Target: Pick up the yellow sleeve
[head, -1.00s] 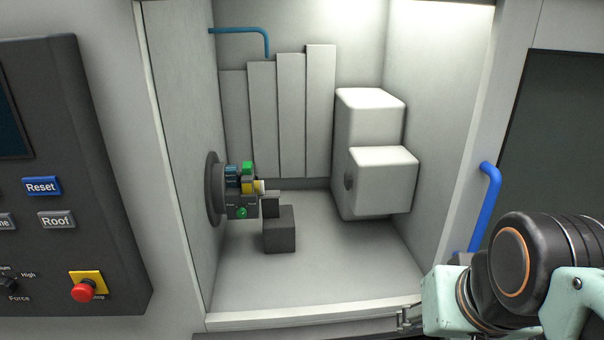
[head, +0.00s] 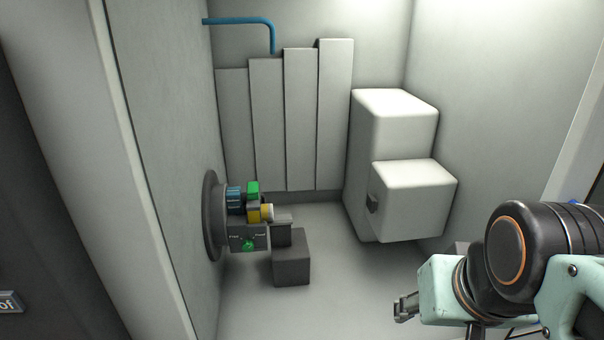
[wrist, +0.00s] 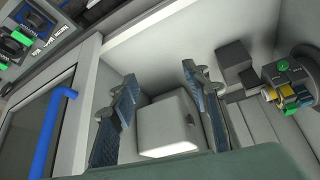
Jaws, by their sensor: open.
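The yellow sleeve (head: 253,213) is at the chuck on the left wall of the machine chamber, below a green block (head: 253,190) and beside a pale cylindrical end. It also shows small in the wrist view (wrist: 270,94), at the right. My gripper (head: 405,308) is at the lower right of the head view, well apart from the sleeve. In the wrist view its two fingers (wrist: 160,95) are spread wide with nothing between them.
The dark round chuck plate (head: 213,216) is on the left wall. A dark grey block (head: 291,262) stands right of the sleeve. A white stepped housing (head: 412,200) stands at the right back. A blue handle (wrist: 58,130) is outside, beside the opening.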

